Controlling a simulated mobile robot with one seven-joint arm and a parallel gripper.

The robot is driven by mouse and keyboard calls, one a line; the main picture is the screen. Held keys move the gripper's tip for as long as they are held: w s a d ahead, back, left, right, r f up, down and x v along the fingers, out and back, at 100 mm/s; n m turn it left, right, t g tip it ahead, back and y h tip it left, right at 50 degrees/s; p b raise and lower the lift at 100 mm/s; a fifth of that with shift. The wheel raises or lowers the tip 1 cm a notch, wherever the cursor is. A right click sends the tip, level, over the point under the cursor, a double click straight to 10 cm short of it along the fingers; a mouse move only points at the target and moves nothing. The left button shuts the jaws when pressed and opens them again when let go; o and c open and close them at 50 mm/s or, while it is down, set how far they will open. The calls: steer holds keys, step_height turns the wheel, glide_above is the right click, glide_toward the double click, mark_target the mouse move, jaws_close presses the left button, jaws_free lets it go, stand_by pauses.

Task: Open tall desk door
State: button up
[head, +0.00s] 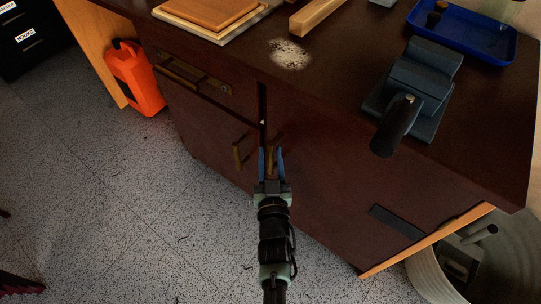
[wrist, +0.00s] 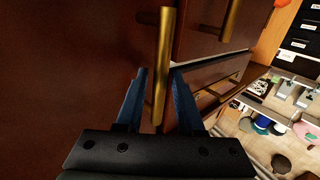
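The tall desk door (head: 325,180) is the wide dark reddish-brown panel at the right of the desk front. It also fills the left of the wrist view (wrist: 60,70). A narrow dark gap shows at its upper left edge; I cannot tell whether it stands slightly ajar. Its upright brass handle (wrist: 165,50) is near that edge and shows in the head view (head: 271,158). My gripper (head: 271,152) is at the handle, with its blue fingers apart, one on each side of the bar. In the wrist view the fingers (wrist: 159,72) do not appear closed on it.
A vise (head: 413,88) and a blue tray (head: 465,40) stand on the desktop. An orange can (head: 136,80) and a grey bin (head: 505,265) flank the desk.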

jaws_close()
stand_by(1.2)
